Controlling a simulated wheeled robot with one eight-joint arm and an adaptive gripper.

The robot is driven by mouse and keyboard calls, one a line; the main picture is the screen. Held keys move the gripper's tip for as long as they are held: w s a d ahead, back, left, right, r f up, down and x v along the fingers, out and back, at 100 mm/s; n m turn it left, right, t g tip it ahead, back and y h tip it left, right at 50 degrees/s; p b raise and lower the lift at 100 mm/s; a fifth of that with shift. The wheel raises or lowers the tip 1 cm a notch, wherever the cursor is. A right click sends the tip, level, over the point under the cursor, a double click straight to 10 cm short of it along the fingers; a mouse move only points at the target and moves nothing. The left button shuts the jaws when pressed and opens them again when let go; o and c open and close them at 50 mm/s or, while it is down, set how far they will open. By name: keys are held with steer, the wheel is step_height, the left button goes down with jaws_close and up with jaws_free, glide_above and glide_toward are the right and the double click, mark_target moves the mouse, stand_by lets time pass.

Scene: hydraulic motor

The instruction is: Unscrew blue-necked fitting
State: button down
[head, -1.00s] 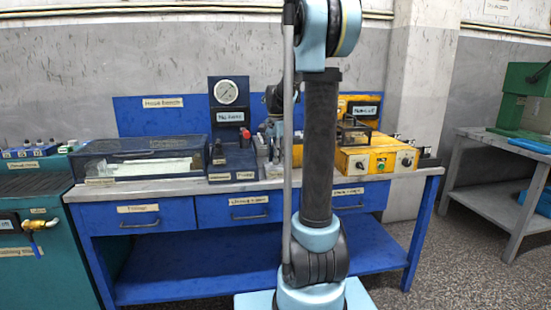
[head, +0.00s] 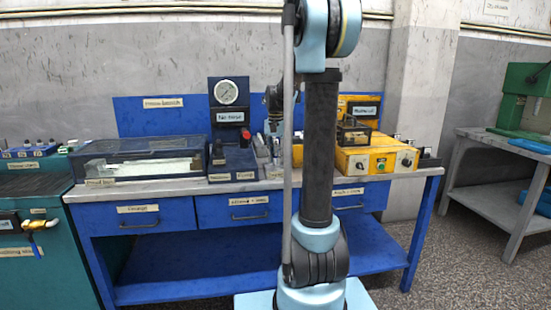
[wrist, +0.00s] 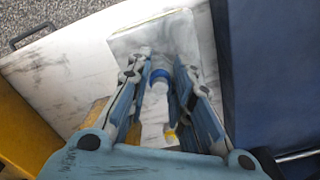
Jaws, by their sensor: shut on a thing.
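In the wrist view, my gripper (wrist: 159,70) has its two blue-grey fingers closed in on either side of a small fitting with a blue neck (wrist: 160,77). The fitting's pale, metallic body shows between the fingers, and I take my gripper to be shut on it. A grey block or plate (wrist: 185,40) lies under and around the fitting. The exact contact points are partly hidden by the fingers. In the head view my arm column hides the fitting, and the fingertips cannot be made out there.
The blue workbench (head: 170,187) holds a clear-lidded case (head: 95,160), a pressure gauge stand (head: 229,92) and a yellow control box (head: 378,158). In the wrist view, a yellow surface (wrist: 25,130) is at left and a dark blue one (wrist: 275,70) at right. A grey side table (head: 490,180) stands at right.

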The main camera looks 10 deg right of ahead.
steer(key=n, duration=0.4)
steer(key=shift+n, duration=0.7)
steer(key=n, duration=0.4)
steer(key=shift+r, duration=0.1)
steer(key=shift+n, duration=0.9)
steer(key=n, duration=0.2)
steer(key=shift+n, duration=0.4)
steer(key=n, duration=0.2)
steer(key=shift+n, duration=0.4)
